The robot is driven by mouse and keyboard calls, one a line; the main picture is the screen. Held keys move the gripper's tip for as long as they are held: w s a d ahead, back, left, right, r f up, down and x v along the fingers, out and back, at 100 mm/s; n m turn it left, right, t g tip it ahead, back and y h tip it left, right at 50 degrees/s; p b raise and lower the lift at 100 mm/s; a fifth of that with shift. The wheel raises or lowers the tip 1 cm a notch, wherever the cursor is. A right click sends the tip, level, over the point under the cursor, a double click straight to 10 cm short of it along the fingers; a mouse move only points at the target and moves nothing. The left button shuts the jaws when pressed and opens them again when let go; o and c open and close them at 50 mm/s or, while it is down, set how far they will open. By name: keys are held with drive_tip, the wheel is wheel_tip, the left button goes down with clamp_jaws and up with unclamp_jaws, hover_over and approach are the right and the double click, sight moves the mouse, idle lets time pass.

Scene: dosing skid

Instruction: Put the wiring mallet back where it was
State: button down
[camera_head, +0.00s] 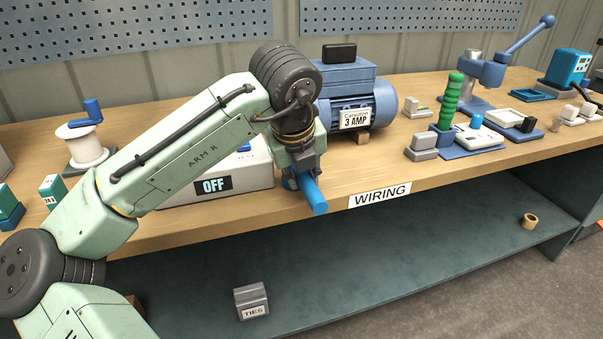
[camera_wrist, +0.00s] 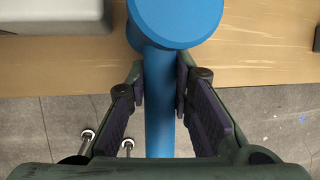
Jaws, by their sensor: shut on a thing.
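The blue mallet is in my gripper, which shows in the wrist view (camera_wrist: 160,88) and in the head view (camera_head: 300,178). The fingers are closed on both sides of the mallet's handle (camera_wrist: 160,120). The mallet's round head (camera_wrist: 175,18) is at the top of the wrist view, over the wooden bench. The handle runs down past the bench's front edge, with floor behind it. In the head view, a blue cylindrical part of the mallet (camera_head: 313,197) shows below my gripper, left of the WIRING label (camera_head: 380,196). My gripper hides the rest there.
A white box marked OFF (camera_head: 225,180) stands left of my gripper. A blue motor (camera_head: 372,100) stands behind it. Two metal rods with round ends (camera_wrist: 86,135) show below the bench edge in the wrist view. The lower shelf (camera_head: 400,262) holds a TIES box (camera_head: 251,300).

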drive_tip(key=c, duration=1.4)
unclamp_jaws()
drive_tip(key=v, duration=1.2)
drive_tip(key=shift+r, duration=0.15)
